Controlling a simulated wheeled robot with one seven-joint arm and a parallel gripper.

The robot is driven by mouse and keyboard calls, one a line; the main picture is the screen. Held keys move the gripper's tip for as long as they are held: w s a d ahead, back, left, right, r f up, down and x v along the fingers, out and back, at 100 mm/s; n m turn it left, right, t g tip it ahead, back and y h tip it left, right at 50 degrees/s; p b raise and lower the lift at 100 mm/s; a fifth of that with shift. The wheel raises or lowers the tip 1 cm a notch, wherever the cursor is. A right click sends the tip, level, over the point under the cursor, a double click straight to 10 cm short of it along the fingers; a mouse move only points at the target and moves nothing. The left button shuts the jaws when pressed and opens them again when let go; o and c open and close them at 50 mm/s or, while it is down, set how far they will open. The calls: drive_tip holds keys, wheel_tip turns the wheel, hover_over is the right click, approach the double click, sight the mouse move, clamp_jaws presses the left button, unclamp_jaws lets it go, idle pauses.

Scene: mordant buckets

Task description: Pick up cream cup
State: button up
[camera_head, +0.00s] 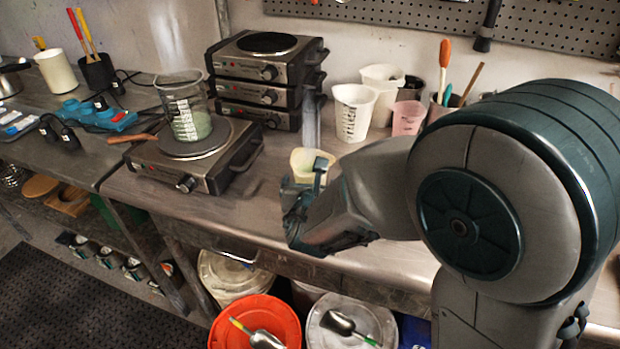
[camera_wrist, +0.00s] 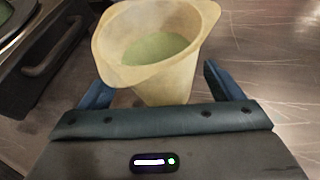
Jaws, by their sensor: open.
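The cream cup (camera_wrist: 165,88) stands upright on the metal bench and holds something pale green. In the wrist view it is in the upper middle, just beyond the palm and between the two spread blue fingers. My gripper (camera_wrist: 160,85) is open, with a finger on each side of the cup; I cannot tell whether either touches it. In the head view the cup (camera_head: 308,160) shows behind my gripper (camera_head: 305,195), which hides its lower part.
A hot plate (camera_head: 190,165) with a glass beaker (camera_head: 183,108) is left of the cup. Stacked hot plates (camera_head: 265,75) and white cups (camera_head: 352,112) stand behind. Bare bench (camera_head: 250,205) lies between the hot plate and my gripper. Buckets (camera_head: 255,320) sit below.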

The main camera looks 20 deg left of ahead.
drive_tip(key=shift+x, duration=0.95)
drive_tip(key=c, duration=1.2)
drive_tip(key=shift+r, duration=0.1)
drive_tip(key=shift+r, duration=0.1)
